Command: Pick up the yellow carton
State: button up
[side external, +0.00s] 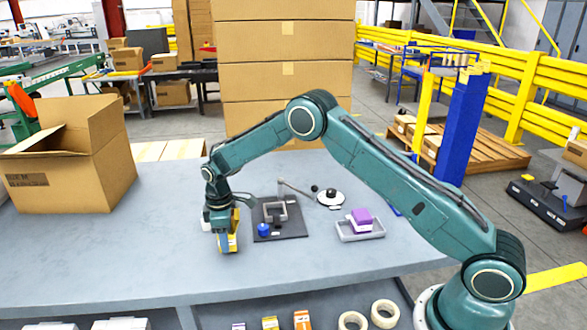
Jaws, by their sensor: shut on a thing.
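The yellow carton (233,243) is at the left-middle of the grey table, directly under my gripper (227,236). My gripper points down and is shut on the carton. The gripper body hides the carton's upper part, and a blue and a yellow patch show between the fingers. I cannot tell whether the carton's lower end touches the table.
A dark fixture plate (285,236) with a grey frame and a blue knob (264,229) is just right of my gripper. Further right, a purple block (362,220) sits in a grey tray (347,236). An open cardboard box (75,165) stands at left. The front left table is clear.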

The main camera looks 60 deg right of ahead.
notch_tip(320, 180, up, 18)
jog(key=shift+r, duration=0.15)
dwell(0.3)
dwell(0.5)
jog(key=d+f, duration=0.4)
jog(key=d, duration=0.2)
jog(key=d+f, duration=0.4)
jog(key=d, duration=0.3)
jog(key=s+d+f, duration=0.1)
jog(key=d+f, duration=0.4)
jog(key=d, duration=0.1)
jog(key=shift+d, duration=0.25)
jog(key=shift+f, duration=0.15)
